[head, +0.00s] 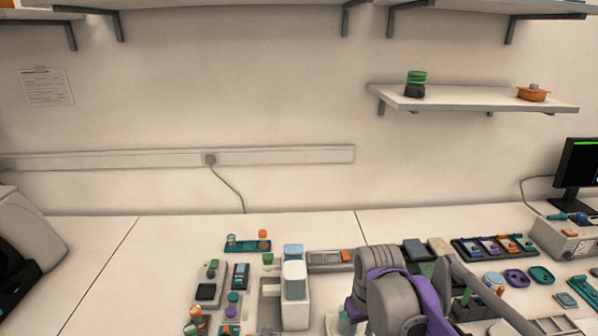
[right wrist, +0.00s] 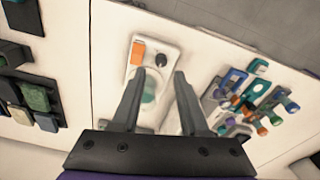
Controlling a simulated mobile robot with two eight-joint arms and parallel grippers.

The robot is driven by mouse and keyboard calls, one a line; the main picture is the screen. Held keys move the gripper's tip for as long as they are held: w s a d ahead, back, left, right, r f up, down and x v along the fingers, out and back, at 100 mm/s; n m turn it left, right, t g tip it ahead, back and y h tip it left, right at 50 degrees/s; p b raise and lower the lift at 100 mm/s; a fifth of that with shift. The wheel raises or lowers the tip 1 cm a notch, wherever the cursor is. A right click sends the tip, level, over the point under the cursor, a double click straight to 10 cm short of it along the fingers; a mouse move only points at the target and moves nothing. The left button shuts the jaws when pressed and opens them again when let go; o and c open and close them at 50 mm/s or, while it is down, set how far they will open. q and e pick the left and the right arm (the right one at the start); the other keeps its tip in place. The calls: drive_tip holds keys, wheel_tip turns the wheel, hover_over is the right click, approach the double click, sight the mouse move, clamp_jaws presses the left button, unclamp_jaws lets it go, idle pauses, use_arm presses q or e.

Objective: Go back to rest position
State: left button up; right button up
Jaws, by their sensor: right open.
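My right gripper shows in the right wrist view (right wrist: 160,73) with its two grey fingers apart and nothing between them. Behind the fingers is a white device (right wrist: 166,55) with an orange patch, a dark knob and a pale green round part. I see no contact with it. In the head view my right arm, grey with purple bands, rises from the bottom right of centre over the bench; its fingers cannot be made out there. My left arm and gripper are not in view.
The bench (head: 90,255) holds many small items in the middle and right, including a white block-shaped device (head: 295,300) and a row of dark trays (head: 492,246). A monitor (head: 578,165) stands far right. A wall shelf (head: 470,98) hangs above.

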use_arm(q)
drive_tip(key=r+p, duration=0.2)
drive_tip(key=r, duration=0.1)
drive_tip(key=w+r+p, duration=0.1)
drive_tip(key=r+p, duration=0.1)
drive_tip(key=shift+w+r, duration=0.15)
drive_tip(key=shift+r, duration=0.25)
use_arm(e)
drive_tip(key=s+d+f+m+t, duration=0.1)
drive_tip(key=s+t, duration=0.1)
drive_tip(key=s, duration=0.6)
drive_tip(key=s+d+f+m+t, duration=0.1)
drive_tip(key=s+d+t, duration=0.1)
drive_tip(key=s, duration=0.7)
drive_tip(key=shift+s+d+f+m, duration=0.15)
drive_tip(key=shift+d+f+m, duration=0.15)
drive_tip(key=shift+m, duration=0.1)
